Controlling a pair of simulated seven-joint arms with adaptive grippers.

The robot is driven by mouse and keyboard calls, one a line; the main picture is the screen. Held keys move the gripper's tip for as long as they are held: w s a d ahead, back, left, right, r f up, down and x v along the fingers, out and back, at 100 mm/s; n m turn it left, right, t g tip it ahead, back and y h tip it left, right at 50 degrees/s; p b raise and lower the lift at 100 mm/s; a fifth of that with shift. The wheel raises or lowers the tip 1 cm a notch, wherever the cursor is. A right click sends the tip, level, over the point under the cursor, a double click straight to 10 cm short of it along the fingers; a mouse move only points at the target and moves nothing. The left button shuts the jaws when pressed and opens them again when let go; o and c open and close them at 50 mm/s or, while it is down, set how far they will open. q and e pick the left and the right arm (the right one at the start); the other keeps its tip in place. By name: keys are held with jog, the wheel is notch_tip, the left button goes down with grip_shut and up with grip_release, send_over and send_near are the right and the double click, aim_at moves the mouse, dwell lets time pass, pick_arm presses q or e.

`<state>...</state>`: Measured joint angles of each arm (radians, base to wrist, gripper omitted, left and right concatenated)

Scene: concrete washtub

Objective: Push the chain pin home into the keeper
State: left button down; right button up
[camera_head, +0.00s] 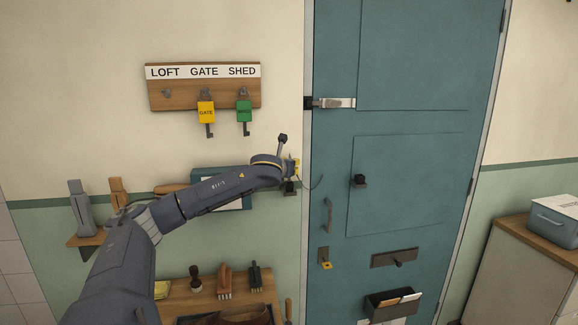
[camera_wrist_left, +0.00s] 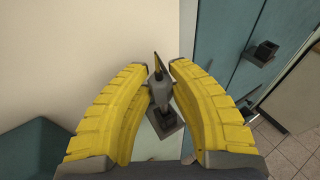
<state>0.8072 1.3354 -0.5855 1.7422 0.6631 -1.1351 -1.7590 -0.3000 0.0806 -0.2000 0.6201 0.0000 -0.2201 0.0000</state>
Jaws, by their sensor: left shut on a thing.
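My left gripper (camera_head: 291,166) is at the wall just left of the door frame. In the left wrist view its yellow fingers (camera_wrist_left: 160,92) are shut on the grey chain pin (camera_wrist_left: 159,92). A dark holder with a square plate (camera_wrist_left: 166,122) lies just beyond the pin; I cannot tell whether the pin touches it. The holder also shows under the gripper in the head view (camera_head: 290,187). A thin chain (camera_head: 318,184) curves from there toward the door. A dark block, seemingly the keeper (camera_head: 360,181), is on the door, apart from the gripper; it also shows in the wrist view (camera_wrist_left: 264,53). My right gripper is out of view.
The teal door (camera_head: 400,140) is shut, with a latch (camera_head: 332,103) and a pull handle (camera_head: 327,215). A key board (camera_head: 204,88) hangs above my arm. A brush shelf (camera_head: 215,298) is below. The space before the door's upper part is clear.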

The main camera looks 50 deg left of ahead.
pick_arm(q)
jog(key=shift+f, duration=1.45)
dwell(1.7)
jog(key=c, duration=1.2)
grip_release()
jog(key=shift+o, duration=0.2)
jog(key=shift+r, duration=0.1)
jog(key=shift+r, duration=3.45)
